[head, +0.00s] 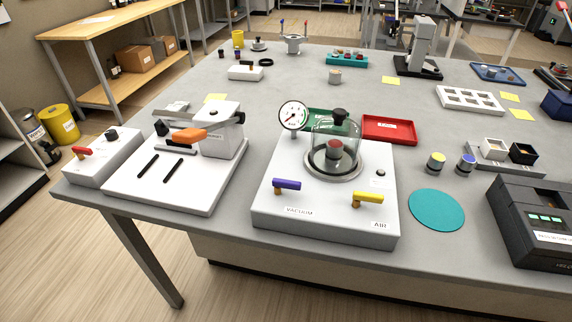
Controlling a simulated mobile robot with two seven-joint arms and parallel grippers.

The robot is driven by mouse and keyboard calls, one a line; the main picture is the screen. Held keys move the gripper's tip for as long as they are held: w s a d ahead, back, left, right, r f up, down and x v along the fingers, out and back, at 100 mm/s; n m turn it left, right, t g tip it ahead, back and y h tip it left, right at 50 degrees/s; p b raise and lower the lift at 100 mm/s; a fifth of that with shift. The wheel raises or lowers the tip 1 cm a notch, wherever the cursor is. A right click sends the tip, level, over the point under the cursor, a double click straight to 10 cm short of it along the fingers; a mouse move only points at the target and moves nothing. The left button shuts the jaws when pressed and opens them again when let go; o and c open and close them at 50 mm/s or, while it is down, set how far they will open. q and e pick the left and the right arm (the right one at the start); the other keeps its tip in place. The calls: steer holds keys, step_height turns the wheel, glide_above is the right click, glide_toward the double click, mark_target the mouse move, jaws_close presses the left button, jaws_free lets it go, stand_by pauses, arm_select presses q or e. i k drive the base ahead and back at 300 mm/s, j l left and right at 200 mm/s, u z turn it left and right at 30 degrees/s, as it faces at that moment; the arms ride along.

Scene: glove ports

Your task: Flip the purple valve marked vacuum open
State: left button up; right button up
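The purple valve handle (287,184) sits on a brass stem at the front left of a white box-shaped unit (322,226). The label VACUUM (299,211) is printed below it. The handle lies sideways, roughly along the unit's front edge. A yellow valve handle (368,197) sits to its right, above the label AIR. A glass bell jar (335,146) with a black knob stands on the unit behind the valves, with a dark red object inside. A round gauge (293,116) stands at the unit's back left. Neither of my grippers is in view.
A white device with an orange handle (189,135) stands left of the unit, beside a white box with a red lever (84,152). A teal disc (436,210) and a black device (535,220) are to the right. Bare grey table (246,217) separates the white units.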

mark_target(278, 184)
steer(key=z, duration=1.15)
steer(key=k+j, duration=0.25)
steer(key=j, duration=0.2)
steer(key=k+j, duration=0.25)
steer(key=j, duration=0.15)
steer(key=k+j, duration=0.25)
steer(key=j, duration=0.2)
